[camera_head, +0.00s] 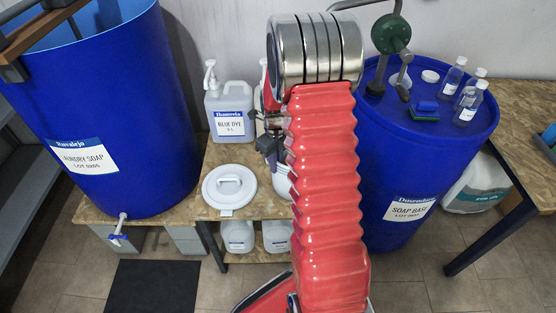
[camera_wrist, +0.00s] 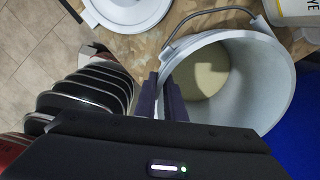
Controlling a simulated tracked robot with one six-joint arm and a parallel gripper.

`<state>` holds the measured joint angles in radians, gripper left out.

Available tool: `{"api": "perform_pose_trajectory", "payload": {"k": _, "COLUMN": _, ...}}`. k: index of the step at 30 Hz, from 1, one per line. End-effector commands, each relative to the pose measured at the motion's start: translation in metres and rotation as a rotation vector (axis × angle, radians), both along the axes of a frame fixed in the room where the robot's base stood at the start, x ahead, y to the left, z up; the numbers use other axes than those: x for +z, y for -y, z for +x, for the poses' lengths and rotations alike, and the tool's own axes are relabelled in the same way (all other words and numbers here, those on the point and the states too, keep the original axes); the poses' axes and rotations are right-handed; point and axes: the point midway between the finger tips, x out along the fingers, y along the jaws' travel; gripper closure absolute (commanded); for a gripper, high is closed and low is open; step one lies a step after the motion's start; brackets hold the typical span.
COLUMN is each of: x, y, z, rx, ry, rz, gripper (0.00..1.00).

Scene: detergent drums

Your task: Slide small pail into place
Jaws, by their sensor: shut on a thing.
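The small pail (camera_wrist: 258,62) is light grey with a wire handle. It stands on a wooden board in the wrist view, open at the top, with something cream-coloured at its bottom. My gripper (camera_wrist: 170,98) is shut on the near-left rim of the pail. In the head view, my red arm hides most of the pail (camera_head: 281,182), and only a sliver of it shows beside the arm. My gripper (camera_head: 270,143) is partly hidden there too.
A white lid (camera_head: 229,187) lies left of the pail on the low wooden bench. A blue dye jug (camera_head: 231,112) stands behind. Large blue drums stand left (camera_head: 130,125) and right (camera_head: 405,185). The left drum's tap (camera_head: 118,232) juts out at the front.

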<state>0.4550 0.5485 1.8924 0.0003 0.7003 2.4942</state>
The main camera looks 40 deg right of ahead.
Motion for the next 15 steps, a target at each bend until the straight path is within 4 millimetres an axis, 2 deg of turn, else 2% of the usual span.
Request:
{"api": "perform_pose_trajectory", "payload": {"k": 9, "x": 0.000, "y": -0.021, "z": -0.011, "rx": -0.003, "ry": -0.004, "rz": 0.002, "gripper": 1.00}}
{"api": "perform_pose_trajectory", "payload": {"k": 15, "x": -0.001, "y": -0.028, "z": -0.015, "rx": -0.004, "ry": -0.004, "rz": 0.002, "gripper": 1.00}}
